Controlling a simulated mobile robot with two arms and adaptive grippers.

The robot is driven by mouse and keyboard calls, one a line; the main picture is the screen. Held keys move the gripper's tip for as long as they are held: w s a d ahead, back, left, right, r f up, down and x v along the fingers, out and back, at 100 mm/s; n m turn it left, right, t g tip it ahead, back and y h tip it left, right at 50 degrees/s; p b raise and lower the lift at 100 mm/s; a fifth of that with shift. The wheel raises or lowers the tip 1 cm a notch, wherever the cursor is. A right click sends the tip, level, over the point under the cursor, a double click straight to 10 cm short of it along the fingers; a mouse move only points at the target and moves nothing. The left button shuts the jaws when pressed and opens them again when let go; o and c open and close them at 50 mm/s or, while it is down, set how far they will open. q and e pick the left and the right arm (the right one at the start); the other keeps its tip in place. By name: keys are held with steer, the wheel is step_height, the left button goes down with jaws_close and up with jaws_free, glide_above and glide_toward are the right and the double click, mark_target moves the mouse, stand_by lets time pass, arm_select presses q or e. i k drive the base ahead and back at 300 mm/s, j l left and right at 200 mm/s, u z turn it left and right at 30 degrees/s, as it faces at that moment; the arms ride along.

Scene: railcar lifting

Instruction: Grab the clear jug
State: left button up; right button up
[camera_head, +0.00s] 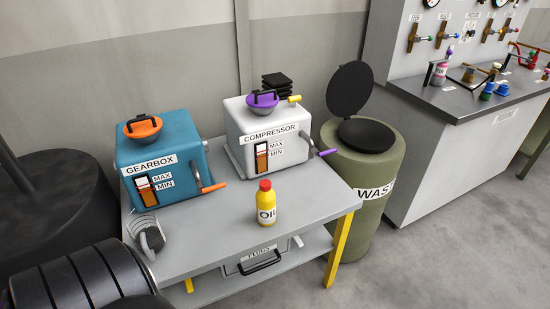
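I cannot make out a clear jug for certain. A small grey object with a curved dark and light body (150,237) sits at the left front corner of the grey table (190,251); I cannot tell what it is. A yellow oil bottle (266,207) with a red cap and a white label stands upright near the table's front edge. Neither of my grippers can be made out in the head view.
A blue gearbox (183,148) and a white compressor (245,118) stand at the table's back. A labelled container with a black handle (262,262) is below the tabletop. A green waste bin (368,195) with its lid raised stands right. Grey floor (430,265) is clear at front right.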

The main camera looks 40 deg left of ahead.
mark_target(143, 228)
steer(key=u, duration=2.45)
